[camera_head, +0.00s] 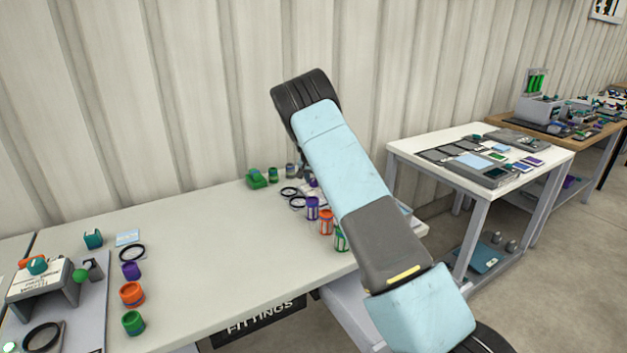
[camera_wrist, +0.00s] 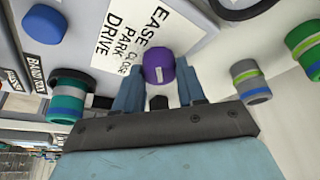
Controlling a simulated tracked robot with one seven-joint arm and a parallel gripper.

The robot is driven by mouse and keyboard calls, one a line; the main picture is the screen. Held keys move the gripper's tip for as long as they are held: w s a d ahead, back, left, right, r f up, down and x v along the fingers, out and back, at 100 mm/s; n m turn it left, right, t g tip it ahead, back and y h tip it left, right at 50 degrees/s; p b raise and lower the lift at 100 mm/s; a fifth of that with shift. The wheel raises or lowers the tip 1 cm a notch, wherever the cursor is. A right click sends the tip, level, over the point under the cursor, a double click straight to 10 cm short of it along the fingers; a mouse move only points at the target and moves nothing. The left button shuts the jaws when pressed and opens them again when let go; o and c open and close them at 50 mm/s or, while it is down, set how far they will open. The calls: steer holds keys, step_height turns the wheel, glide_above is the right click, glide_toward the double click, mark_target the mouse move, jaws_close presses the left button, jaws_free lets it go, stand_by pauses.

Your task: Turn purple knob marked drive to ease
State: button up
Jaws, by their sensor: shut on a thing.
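The purple knob (camera_wrist: 160,63) sits between the two blue fingers of my gripper (camera_wrist: 158,72) in the wrist view. The fingers are shut on it, one on each side. A short white mark shows on the knob's face. Beside it is a white label (camera_wrist: 140,30) with the words EASE, PARK, CLOSE and DRIVE. In the head view my own arm hides the gripper and this knob.
In the wrist view a teal cylinder (camera_wrist: 68,97) is left of my gripper; a grey, banded cylinder (camera_wrist: 250,82) and a green one (camera_wrist: 303,45) are right. The head view shows a long table (camera_head: 215,240) with coloured cylinders and a second table (camera_head: 425,148) at right.

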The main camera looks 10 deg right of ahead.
steer(key=shift+a, duration=0.1)
steer(key=o, duration=1)
steer(key=shift+o, duration=0.2)
steer(key=v, duration=1.3)
steer(key=shift+r, duration=0.25)
steer(key=shift+s, duration=0.1)
